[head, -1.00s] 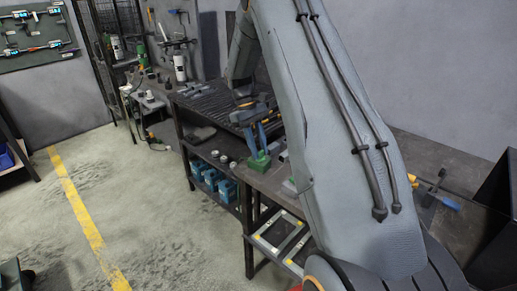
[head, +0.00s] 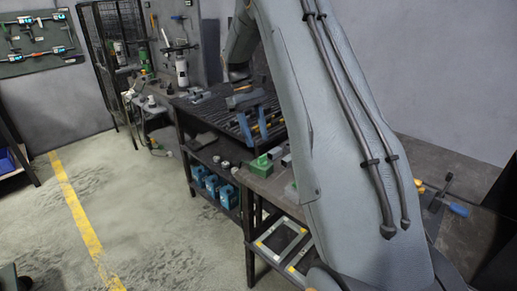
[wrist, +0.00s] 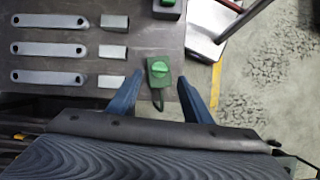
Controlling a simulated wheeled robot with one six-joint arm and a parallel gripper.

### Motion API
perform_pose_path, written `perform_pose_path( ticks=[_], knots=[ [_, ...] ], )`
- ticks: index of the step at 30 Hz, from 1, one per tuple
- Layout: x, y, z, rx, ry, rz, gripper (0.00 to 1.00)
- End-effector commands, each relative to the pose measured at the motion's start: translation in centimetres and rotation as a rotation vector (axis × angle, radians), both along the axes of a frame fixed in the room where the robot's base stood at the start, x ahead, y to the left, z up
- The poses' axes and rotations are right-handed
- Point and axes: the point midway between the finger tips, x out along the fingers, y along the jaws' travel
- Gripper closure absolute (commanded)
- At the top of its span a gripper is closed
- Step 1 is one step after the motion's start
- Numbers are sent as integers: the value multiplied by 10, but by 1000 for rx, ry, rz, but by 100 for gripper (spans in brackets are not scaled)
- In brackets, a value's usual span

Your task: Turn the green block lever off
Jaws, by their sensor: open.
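A green block (wrist: 158,76) with a round bright-green lever (wrist: 159,69) on its face lies near the bench edge in the wrist view. The lever's ridge looks roughly crosswise in that view; its exact angle is too small to tell. In the head view the green block (head: 262,167) sits at the bench's front edge. My gripper (wrist: 160,88) is open and empty, its blue fingers spread to either side of the block's near end in the picture. In the head view my gripper (head: 253,128) hangs above and behind the block, apart from it.
Several flat metal brackets (wrist: 50,49) and small grey metal pieces (wrist: 113,52) lie left of the lever block. Blue bins (head: 212,187) stand on the shelf below. The floor (wrist: 270,75) right of the bench is open.

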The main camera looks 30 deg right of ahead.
Motion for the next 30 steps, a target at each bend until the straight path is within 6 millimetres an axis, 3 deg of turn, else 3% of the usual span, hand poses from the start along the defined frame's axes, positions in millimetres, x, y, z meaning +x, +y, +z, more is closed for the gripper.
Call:
perform_pose_path(
  ticks=[5, 12, 16, 17, 23, 30],
  knots=[
    [5, 2, 12, -1, -1, 0, 55],
    [5, 2, 14, 0, 0, 1, 55],
    [5, 1, 14, -5, -7, -17, 73],
    [4, 1, 14, -10, -13, -34, 73],
    [-2, -3, 15, -83, -122, -352, 73],
    [-15, -7, 17, -174, -285, -963, 73]
  ],
)
